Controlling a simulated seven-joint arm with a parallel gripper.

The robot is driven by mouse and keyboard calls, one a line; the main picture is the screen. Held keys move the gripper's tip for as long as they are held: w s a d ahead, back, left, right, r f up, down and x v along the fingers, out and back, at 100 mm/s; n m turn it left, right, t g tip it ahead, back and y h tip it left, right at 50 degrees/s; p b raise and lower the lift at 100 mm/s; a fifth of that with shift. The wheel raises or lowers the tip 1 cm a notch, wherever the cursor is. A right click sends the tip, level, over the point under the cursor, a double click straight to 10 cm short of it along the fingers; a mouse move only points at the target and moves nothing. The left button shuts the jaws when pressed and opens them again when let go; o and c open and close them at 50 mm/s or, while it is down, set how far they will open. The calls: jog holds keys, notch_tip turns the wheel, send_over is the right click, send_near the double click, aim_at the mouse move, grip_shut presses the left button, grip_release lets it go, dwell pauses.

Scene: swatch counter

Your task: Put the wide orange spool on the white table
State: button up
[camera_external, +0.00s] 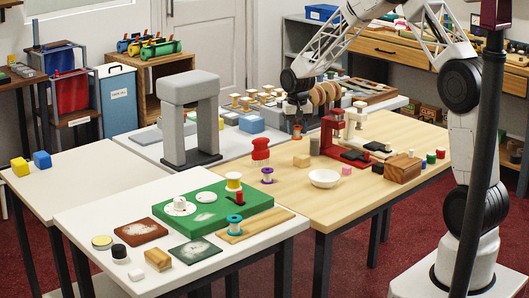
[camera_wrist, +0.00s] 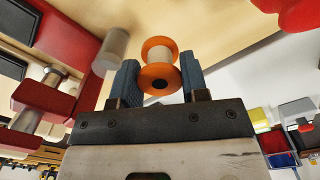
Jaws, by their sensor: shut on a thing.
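The orange spool (camera_external: 297,133), with wide orange flanges and a pale middle, hangs in my gripper (camera_external: 297,123) above the back part of the wooden table (camera_external: 285,215). In the wrist view the spool (camera_wrist: 161,54) sits between the two blue-grey fingers of my gripper (camera_wrist: 161,80), which are shut on it. A white table (camera_external: 85,212) stands at the front left, clear of the spool. Other white-topped tables stand at the left (camera_external: 55,193) and behind the wooden one (camera_external: 135,145).
A green board (camera_external: 250,205) with spools, small patterned plates and blocks occupy the front white table. A red stamp-like thing (camera_external: 260,150), white bowl (camera_external: 324,178) and red stand (camera_external: 335,135) are on the wooden table. A grey arch (camera_external: 188,90) rises behind the front table.

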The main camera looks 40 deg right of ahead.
jog(key=w+a+f+n, duration=0.1)
jog(key=w+a+n, duration=0.1)
jog(key=w, duration=0.6)
jog(key=w+a+f+n, duration=0.1)
jog(key=w+a, duration=0.3)
jog(key=w, duration=0.5)
jog(key=w+a+f+n, duration=0.1)
jog(key=w+a+n, duration=0.2)
jog(key=w, duration=0.6)
jog(key=shift+w+a+f, duration=0.1)
jog(key=shift+a, duration=0.15)
